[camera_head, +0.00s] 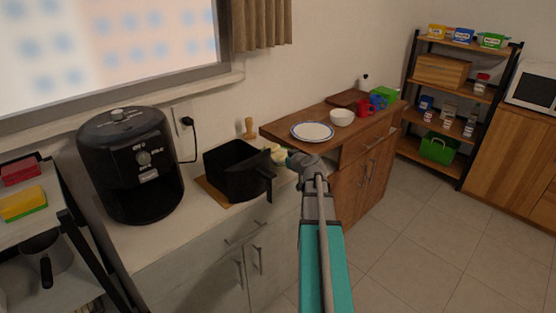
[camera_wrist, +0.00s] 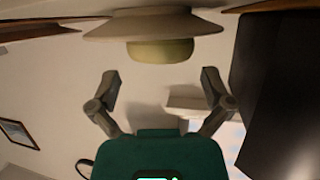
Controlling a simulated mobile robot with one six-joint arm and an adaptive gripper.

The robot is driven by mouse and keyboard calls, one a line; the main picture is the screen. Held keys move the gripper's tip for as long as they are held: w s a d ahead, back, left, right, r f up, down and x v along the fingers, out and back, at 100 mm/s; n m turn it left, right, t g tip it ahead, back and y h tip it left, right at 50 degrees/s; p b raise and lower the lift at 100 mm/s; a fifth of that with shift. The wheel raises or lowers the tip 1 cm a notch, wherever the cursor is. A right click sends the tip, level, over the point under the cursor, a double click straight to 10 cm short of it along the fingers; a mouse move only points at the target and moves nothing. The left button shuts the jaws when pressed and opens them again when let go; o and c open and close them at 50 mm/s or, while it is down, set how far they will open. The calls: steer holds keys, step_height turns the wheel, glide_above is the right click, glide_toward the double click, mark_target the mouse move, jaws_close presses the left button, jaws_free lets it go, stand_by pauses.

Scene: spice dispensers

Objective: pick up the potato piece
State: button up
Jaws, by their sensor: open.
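The pale yellow potato piece (camera_head: 277,150) is small in the head view, just right of the black air fryer basket (camera_head: 232,172). In the wrist view, which looks upside down, the potato piece (camera_wrist: 160,50) rests on a wide pale dish-like thing (camera_wrist: 153,25). My gripper (camera_head: 290,160) is close to the potato piece in the head view and partly hides that area. In the wrist view my gripper (camera_wrist: 162,82) has its two fingers spread wide, with nothing between them. The potato piece is ahead of the fingertips, roughly centred between them and apart from both.
The black basket stands on a wooden board (camera_head: 213,193) close to my gripper's left. A black air fryer (camera_head: 130,165) stands farther left. A white plate (camera_head: 312,132) and a white bowl (camera_head: 342,117) stand on the wooden cabinet behind. The floor at right is clear.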

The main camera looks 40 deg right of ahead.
mark_target(279, 156)
steer(key=shift+b+x, duration=0.65)
steer(key=shift+x, duration=1.45)
steer(key=shift+c, duration=0.3)
steer(key=c, duration=0.8)
steer(key=shift+r, duration=0.15)
step_height(279, 156, up, 3)
steer(key=p, duration=0.3)
steer(key=s+a+r+p, duration=0.5)
steer(key=s+r+p, duration=0.4)
steer(key=s, duration=0.4)
steer(key=shift+r+p, duration=0.35)
steer(key=shift+p, duration=0.2)
